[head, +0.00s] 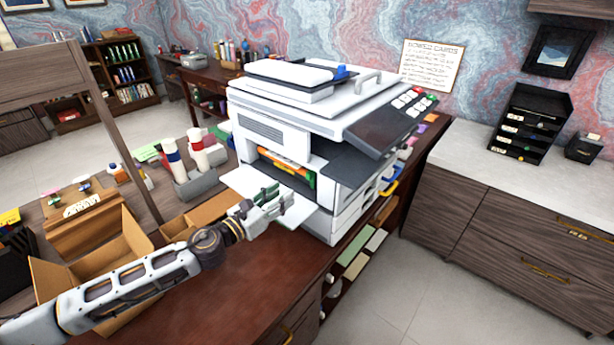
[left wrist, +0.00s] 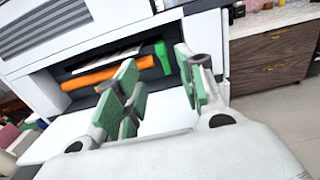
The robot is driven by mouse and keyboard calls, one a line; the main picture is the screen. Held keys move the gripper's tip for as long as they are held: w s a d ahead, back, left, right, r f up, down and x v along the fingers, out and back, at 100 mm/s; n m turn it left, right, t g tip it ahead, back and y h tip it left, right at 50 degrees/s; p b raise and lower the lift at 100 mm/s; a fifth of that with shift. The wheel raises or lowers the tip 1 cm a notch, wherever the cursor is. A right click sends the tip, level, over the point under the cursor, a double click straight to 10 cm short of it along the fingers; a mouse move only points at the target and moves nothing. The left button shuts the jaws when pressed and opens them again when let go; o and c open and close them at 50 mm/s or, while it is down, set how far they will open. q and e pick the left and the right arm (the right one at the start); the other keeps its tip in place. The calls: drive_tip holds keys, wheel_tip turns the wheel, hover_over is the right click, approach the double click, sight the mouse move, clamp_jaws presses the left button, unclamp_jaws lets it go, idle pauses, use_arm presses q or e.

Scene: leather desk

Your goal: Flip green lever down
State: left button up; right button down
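A white printer (head: 300,110) stands on the brown desk with its front panel (head: 240,181) folded down. Inside the opening is an orange bar (head: 285,164), with the green lever (head: 311,180) at its right end. In the left wrist view the green lever (left wrist: 162,57) stands roughly upright beside the orange bar (left wrist: 108,74). My left gripper (head: 272,200) is in front of the opening, over the folded-down panel. Its green-padded fingers are apart in the left wrist view (left wrist: 160,88), with the lever visible beyond the gap and nothing between them. My right gripper is not in view.
An open cardboard box (head: 95,265) and a grey holder with bottles (head: 200,180) are left of the printer. The desk's front surface (head: 240,300) is clear. A grey-topped cabinet (head: 510,190) stands at the right across a floor gap.

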sight(307, 176)
use_arm(q)
drive_tip(key=shift+p+x, duration=0.3)
drive_tip(key=shift+x, duration=0.8)
drive_tip(key=shift+w+d+r, duration=0.1)
drive_tip(key=shift+w+d, duration=0.35)
drive_tip(key=shift+w, duration=0.1)
drive_tip(key=shift+p+x, duration=0.3)
drive_tip(key=shift+x, duration=2)
drive_tip(key=shift+p+x, duration=0.4)
drive_tip(key=shift+x, duration=1)
drive_tip(key=shift+w+d, duration=0.25)
drive_tip(key=shift+w, duration=0.1)
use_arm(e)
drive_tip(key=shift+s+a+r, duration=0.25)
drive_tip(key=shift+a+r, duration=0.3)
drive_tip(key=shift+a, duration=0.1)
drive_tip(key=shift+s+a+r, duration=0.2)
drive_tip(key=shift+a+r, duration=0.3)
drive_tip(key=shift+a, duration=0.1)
use_arm(q)
clamp_jaws()
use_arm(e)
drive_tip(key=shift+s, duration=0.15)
